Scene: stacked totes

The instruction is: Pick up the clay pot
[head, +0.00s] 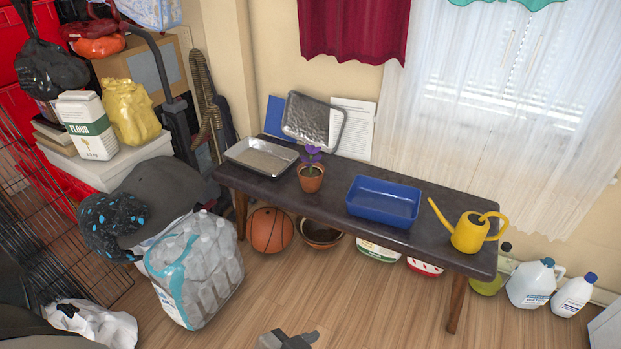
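A small terracotta clay pot (311,182) with a purple flowering plant (312,155) stands upright on the dark bench (270,189), left of its middle. A wider brown pot or bowl (321,241) sits on the floor under the bench, partly hidden by the bench edge.
A basketball (270,232) and bottle pack (195,310) are on the floor.

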